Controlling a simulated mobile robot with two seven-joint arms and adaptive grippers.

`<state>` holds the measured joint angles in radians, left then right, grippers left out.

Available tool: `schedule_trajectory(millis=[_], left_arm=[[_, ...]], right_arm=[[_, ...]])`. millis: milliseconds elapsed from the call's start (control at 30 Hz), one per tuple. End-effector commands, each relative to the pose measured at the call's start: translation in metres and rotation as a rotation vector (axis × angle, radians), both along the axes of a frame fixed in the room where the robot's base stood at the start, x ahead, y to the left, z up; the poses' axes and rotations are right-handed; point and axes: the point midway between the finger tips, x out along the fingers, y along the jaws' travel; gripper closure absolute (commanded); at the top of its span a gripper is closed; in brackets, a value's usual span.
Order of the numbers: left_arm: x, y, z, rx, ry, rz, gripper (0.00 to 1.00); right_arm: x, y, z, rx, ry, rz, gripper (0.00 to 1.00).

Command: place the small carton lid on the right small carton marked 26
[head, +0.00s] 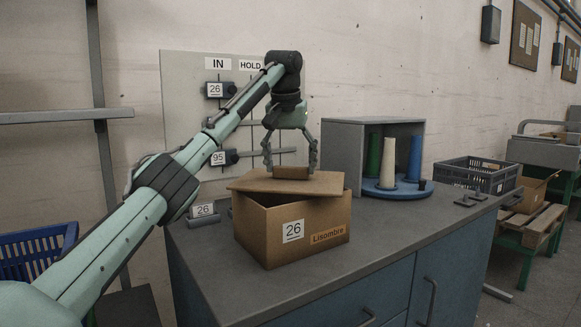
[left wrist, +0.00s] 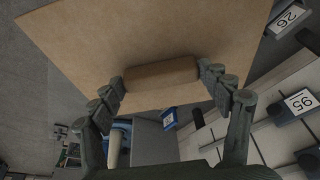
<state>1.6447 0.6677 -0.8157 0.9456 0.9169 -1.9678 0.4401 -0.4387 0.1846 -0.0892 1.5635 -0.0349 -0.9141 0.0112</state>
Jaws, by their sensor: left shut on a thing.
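The small carton lid (head: 330,183) is a flat brown cardboard sheet with a raised brown block (head: 291,173) on top. My left gripper (head: 290,167) is shut on this block, one finger at each end; the left wrist view also shows the block (left wrist: 162,76) between the fingers and the lid (left wrist: 150,35) beyond. The small carton marked 26 (head: 270,236) stands upright on the bench, with a "Lisombre" label on its front. The lid lies over the carton's top, slightly askew, with a dark gap along the front left. I cannot tell whether they touch. My right gripper is out of view.
The grey bench top (head: 220,270) has free room left of the carton. A card marked 26 (head: 203,210) stands there. Behind are a wall board (head: 185,110) and a grey open box (head: 342,150) with coloured cones. A dark crate (head: 480,175) stands right.

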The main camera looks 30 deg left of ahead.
Motion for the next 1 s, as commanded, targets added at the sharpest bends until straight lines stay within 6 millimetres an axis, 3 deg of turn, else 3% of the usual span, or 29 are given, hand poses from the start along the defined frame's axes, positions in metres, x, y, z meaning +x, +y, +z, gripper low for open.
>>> schedule_trajectory(millis=[467, 500, 633, 1000], left_arm=[[-0.0001, -0.0009, -0.0105, -0.002, -0.001, -0.001, 0.52], [-0.0001, -0.0009, -0.0094, -0.001, -0.002, -0.001, 0.18], [-0.0001, -0.0008, -0.0092, 0.000, -0.001, 0.000, 0.03], [-0.0002, -0.0008, -0.0066, -0.001, -0.002, -0.001, 0.03]], right_arm=[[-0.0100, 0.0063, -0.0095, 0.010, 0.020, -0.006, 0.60], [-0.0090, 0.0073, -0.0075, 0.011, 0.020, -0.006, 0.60], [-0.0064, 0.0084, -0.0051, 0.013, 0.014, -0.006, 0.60], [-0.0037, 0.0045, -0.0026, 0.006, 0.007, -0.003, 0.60]])
